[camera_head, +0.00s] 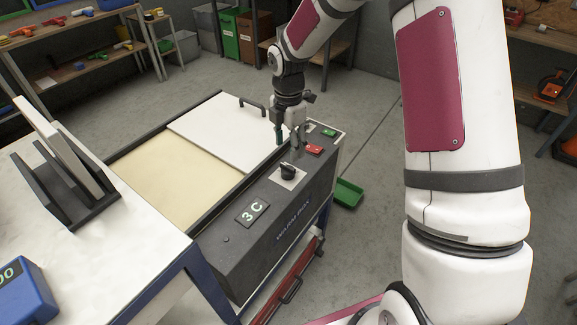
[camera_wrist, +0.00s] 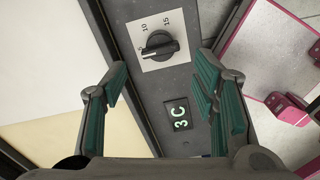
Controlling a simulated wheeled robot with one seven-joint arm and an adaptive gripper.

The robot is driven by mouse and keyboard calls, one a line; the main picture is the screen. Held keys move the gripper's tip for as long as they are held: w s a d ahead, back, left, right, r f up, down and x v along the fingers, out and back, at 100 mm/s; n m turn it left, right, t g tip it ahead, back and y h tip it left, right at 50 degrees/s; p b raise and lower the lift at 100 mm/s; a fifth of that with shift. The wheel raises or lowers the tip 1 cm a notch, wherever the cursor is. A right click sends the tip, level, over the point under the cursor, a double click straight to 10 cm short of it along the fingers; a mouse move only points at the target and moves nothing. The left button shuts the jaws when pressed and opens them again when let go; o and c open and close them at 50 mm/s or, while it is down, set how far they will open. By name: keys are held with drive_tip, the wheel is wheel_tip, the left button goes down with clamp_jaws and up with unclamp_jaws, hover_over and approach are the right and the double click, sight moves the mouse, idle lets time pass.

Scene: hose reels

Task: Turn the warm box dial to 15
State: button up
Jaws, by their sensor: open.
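The warm box (camera_head: 270,225) is a dark grey cabinet with lettering on its front face. Its black dial (camera_head: 288,172) sits on a white plate on the top panel. In the wrist view the dial (camera_wrist: 160,47) lies ahead, between the lines of my fingers, with 10 and 15 printed beside it. A display (camera_head: 252,211) reads 3 C, also in the wrist view (camera_wrist: 180,113). My gripper (camera_head: 290,148) is open and empty, above the panel near the dial, apart from it.
A red button (camera_head: 314,149) and a green one (camera_head: 328,132) sit farther along the panel. A white lid (camera_head: 215,125) with a handle covers part of the box. A white table (camera_head: 110,260) with a dark rack stands at left. A green tray (camera_head: 347,193) lies on the floor.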

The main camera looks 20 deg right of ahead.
sight(288, 166)
wheel_tip(288, 166, down, 9)
drive_tip(key=shift+r, duration=0.1)
drive_tip(key=shift+c, duration=0.3)
drive_tip(key=c, duration=0.9)
